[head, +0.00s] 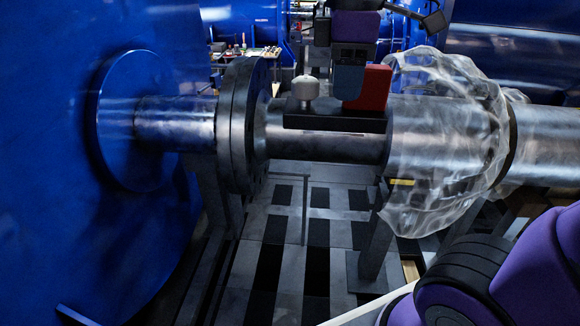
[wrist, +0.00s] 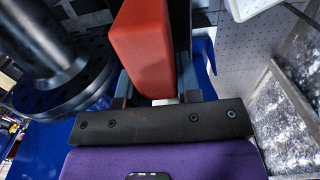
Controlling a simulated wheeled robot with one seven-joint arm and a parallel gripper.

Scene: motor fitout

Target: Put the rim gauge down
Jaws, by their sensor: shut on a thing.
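A red block (head: 375,88), which I take to be the rim gauge, is between the fingers of my gripper (head: 349,85). In the wrist view the red block (wrist: 143,45) fills the space between the two grey fingers (wrist: 157,88), and my gripper is shut on it. In the head view the block is just above the right end of a dark bar (head: 335,122) on the shaft (head: 330,147). I cannot tell whether the block touches the bar. My gripper comes down from above and hides part of the block's left side.
A pale round-topped metal piece (head: 305,90) stands on the bar, left of my gripper. A dark flange (head: 240,125) is further left, beside a large blue housing (head: 60,180). Clear wrapping (head: 440,130) covers the shaft at right. A small cluttered table (head: 245,54) stands behind.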

